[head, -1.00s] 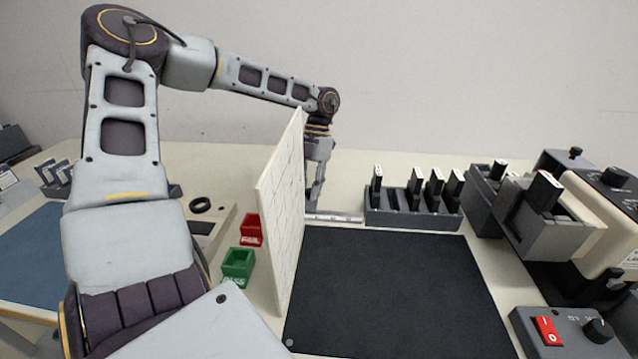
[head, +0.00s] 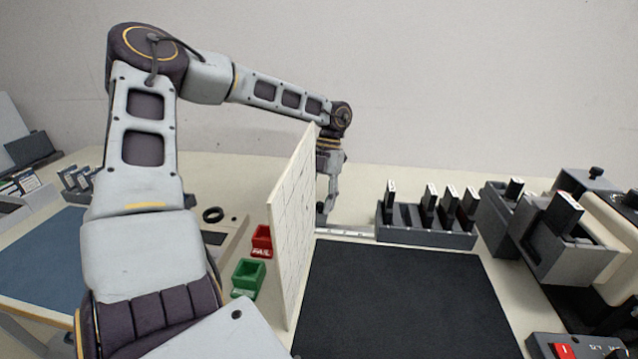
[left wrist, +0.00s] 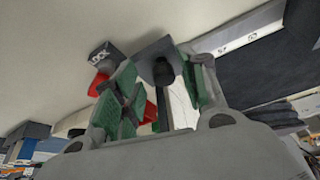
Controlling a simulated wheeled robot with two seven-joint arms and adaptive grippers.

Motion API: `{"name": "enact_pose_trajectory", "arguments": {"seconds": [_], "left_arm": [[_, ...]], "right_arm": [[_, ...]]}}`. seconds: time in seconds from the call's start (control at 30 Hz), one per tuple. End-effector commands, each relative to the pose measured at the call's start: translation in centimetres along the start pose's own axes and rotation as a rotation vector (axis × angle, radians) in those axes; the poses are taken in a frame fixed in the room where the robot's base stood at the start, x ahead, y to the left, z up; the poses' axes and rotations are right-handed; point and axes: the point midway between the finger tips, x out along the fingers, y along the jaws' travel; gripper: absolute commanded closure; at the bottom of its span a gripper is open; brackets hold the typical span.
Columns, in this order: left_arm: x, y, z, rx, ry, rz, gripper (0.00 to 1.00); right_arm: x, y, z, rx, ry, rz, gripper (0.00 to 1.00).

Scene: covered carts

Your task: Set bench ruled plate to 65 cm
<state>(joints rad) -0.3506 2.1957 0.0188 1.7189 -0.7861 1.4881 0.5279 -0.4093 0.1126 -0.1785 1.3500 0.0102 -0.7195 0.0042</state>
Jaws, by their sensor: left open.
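The white ruled plate (head: 294,225) stands upright at the left edge of the black mat. Behind it a pale ruler rail (head: 350,232) runs right along the bench; I cannot read its marks. My left gripper (head: 323,215) reaches down behind the plate's far edge, partly hidden by it. In the left wrist view my left gripper (left wrist: 160,95) is open, its green pads on either side of a grey rounded piece with a black knob (left wrist: 163,72). Contact is unclear. A grey block marked LOCK (left wrist: 104,56) and red parts show beside it, and the rail (left wrist: 240,38) too. My right gripper is out of view.
The black mat (head: 400,300) is bare. A dark rack (head: 425,225) with several upright pieces stands behind it. Grey devices (head: 565,240) and a red switch (head: 564,352) are at right. Red FAIL (head: 262,241) and green (head: 248,277) bins sit left of the plate, near my left arm.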

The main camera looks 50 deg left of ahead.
Motion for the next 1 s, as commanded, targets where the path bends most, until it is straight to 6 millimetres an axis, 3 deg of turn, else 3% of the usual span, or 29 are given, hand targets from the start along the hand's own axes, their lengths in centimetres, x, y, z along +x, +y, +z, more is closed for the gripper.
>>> {"name": "enact_pose_trajectory", "arguments": {"seconds": [0.27,0.73,1.0], "left_arm": [[-2.2,0.0,0.1,-0.001,-0.002,0.0,0.58],[-9.0,0.1,0.1,-0.002,-0.002,0.0,0.58],[-11.3,0.1,0.1,-0.003,0.0,0.001,0.58]], "right_arm": [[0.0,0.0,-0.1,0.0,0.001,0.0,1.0],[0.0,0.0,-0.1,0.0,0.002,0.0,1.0],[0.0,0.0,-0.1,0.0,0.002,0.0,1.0]]}}
